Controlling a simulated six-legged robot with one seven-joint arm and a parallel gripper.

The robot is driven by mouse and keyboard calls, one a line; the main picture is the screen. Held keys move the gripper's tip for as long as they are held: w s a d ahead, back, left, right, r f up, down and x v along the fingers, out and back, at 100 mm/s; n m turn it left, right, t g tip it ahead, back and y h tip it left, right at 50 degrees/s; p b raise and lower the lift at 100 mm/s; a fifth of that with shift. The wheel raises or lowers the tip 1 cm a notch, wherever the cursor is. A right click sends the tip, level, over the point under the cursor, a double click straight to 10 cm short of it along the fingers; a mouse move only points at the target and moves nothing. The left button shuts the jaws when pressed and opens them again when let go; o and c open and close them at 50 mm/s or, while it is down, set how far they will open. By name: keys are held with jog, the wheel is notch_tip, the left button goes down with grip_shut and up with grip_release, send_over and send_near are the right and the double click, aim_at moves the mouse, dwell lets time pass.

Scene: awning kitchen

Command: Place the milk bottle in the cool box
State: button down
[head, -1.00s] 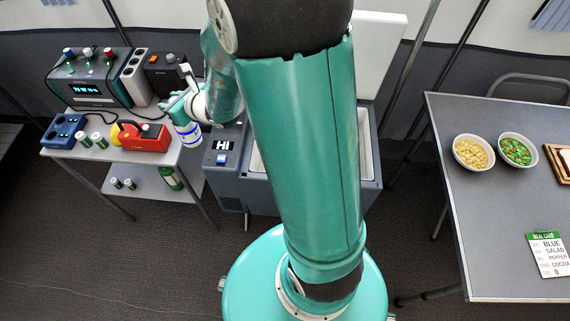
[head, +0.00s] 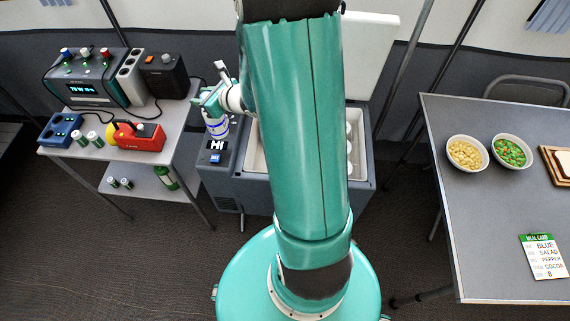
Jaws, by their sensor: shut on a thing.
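The milk bottle (head: 216,127) is white with a blue band. My gripper (head: 213,106) is shut on its upper part and holds it upright over the left side of the cool box, close to the display panel. The cool box (head: 245,187) is grey, with its pale lid (head: 372,60) raised at the back and a display reading "HI" on its left top. Its open interior shows on both sides of my arm, with pale round items (head: 348,130) at the right. My arm hides the middle of the interior.
A side table at left holds a device with a display (head: 92,80), a blue socket block (head: 62,130), a red-and-yellow tool (head: 140,137) and small cans. A table (head: 480,220) at right holds two bowls (head: 467,153), a bread board and a meal card (head: 543,256).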

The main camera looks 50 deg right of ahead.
jog(key=s+d+f, duration=0.3)
jog(key=s+d, duration=0.1)
jog(key=d, duration=0.3)
jog(key=s+d+f, duration=0.3)
jog(key=s+d, duration=0.1)
jog(key=d, duration=0.2)
notch_tip(320, 180, down, 24)
jog(key=s+d+m, duration=0.1)
jog(key=s+d, duration=0.1)
jog(key=shift+s+d+r, duration=0.25)
jog(key=shift+s, duration=0.05)
jog(key=shift+f, duration=0.1)
jog(key=c, duration=1)
grip_release()
jog(key=shift+s, duration=0.1)
